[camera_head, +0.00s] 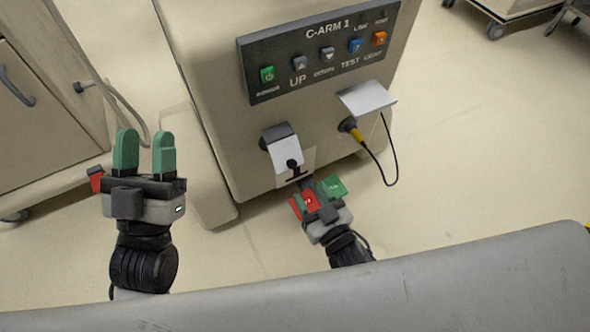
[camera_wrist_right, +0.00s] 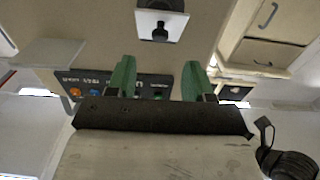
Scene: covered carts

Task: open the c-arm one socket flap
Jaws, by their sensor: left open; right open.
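The cart (camera_head: 225,75) is labelled C-ARM 1. On its front, the left socket's white flap (camera_head: 286,150) hangs down from a dark hinge, with a dark knob near its lower edge; the socket behind it is hidden. The flap also shows at the top of the right wrist view (camera_wrist_right: 151,27), ahead of the fingers and apart from them. My right gripper (camera_head: 320,194) is open and empty, just below and to the right of that flap. My left gripper (camera_head: 144,152) is open and empty, left of the cart.
A second flap (camera_head: 367,98) is raised over the right socket, where a yellow-banded plug (camera_head: 355,135) sits with a dark cable hanging in a loop. The button panel (camera_head: 320,52) is above. Another cart (camera_head: 50,120) stands left. A grey surface (camera_head: 300,295) crosses the front.

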